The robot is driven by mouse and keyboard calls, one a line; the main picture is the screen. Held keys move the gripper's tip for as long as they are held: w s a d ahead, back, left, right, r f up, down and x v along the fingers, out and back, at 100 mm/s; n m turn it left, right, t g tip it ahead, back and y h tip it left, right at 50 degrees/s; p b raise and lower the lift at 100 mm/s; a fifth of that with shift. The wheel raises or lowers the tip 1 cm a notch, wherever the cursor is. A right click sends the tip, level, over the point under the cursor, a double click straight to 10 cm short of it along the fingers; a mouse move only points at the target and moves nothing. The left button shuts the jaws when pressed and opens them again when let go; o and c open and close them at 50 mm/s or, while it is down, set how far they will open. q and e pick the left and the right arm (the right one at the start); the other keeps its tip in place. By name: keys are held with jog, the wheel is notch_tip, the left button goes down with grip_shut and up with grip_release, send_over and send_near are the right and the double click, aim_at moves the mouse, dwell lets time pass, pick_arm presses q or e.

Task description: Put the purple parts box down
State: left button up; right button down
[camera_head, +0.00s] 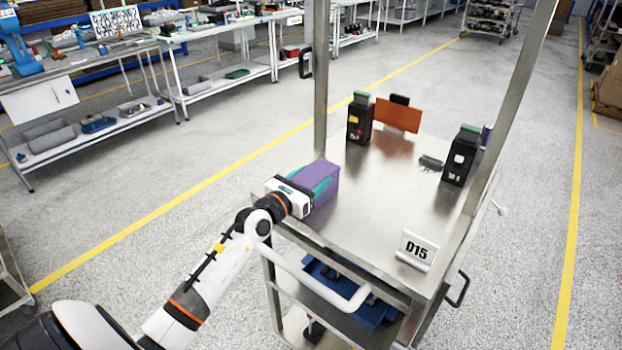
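The purple parts box (320,171), with a teal band along it, is at the near left corner of the cart's metal top (365,215). My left gripper (308,195) comes in from the left, its white body right up against the box's near left end. It appears shut on the box; its fingertips are hidden. I cannot tell whether the box's underside touches the cart top or is slightly above it. My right gripper is not in view.
Black breaker units (360,118) (460,155) stand on the cart, with an orange panel (398,115) at the back and a D15 sign (417,250) at the near right. Metal posts rise at the cart's sides. The middle of its top is clear.

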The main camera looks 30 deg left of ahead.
pick_arm(q)
jog(key=o, duration=0.4)
jog(key=shift+s, duration=0.15)
jog(key=shift+s+a+r+b, duration=0.15)
jog(key=shift+s+b, duration=0.3)
jog(key=shift+s, duration=1.5)
jog(key=shift+s+a+f+b, duration=0.15)
jog(key=shift+s+b, duration=0.25)
jog(key=shift+s, duration=1.55)
jog(key=shift+s+a+r+b, duration=0.2)
jog(key=shift+s+b, duration=0.25)
jog(key=shift+s, duration=1.5)
